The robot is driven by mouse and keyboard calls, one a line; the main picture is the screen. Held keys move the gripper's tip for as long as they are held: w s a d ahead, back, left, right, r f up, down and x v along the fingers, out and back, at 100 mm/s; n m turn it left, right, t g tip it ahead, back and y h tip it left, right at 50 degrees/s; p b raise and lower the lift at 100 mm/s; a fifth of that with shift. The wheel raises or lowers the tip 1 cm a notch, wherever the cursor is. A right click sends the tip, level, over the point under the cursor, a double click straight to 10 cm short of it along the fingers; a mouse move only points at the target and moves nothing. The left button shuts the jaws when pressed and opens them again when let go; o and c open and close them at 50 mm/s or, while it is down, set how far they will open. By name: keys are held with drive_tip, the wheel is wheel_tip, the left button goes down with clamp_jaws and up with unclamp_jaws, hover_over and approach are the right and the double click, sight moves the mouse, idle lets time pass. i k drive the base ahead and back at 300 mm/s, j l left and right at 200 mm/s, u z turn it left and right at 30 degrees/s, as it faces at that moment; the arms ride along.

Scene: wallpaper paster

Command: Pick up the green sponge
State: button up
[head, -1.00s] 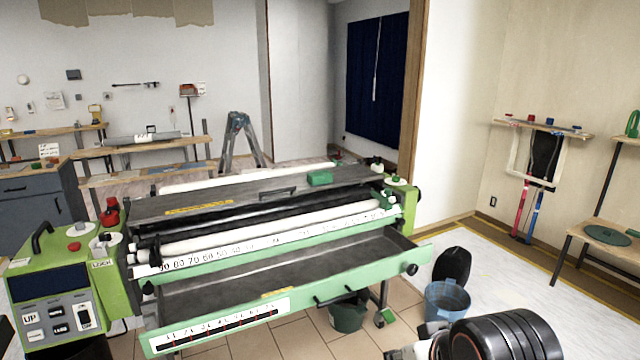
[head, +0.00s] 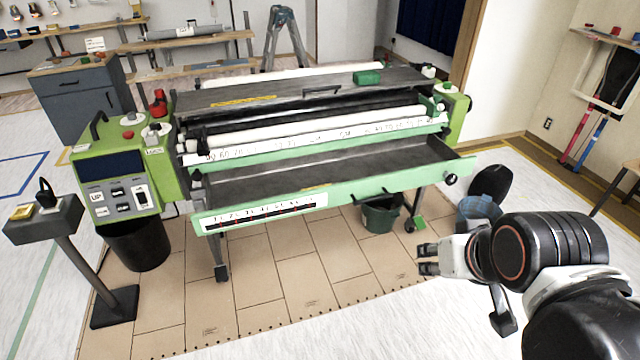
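The green sponge (head: 367,77) looks like a small green block. It lies on the dark top cover of the wallpaper paster (head: 300,92), right of the cover's handle. My gripper (head: 421,260) is at the lower right, in front of the machine and well apart from the sponge. Its two dark fingertips point left with a small gap between them, and nothing shows in it.
The pale green front tray (head: 340,186) sticks out between my gripper and the sponge. A dark green bucket (head: 380,217) and a blue bucket (head: 478,209) stand on the floor. A small stand (head: 62,232) is at the left.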

sight(372, 77)
drive_tip(key=i+l, duration=0.15)
drive_tip(key=i, duration=0.25)
drive_tip(key=i+l, duration=0.2)
drive_tip(key=i, duration=0.2)
drive_tip(key=j+u, duration=0.05)
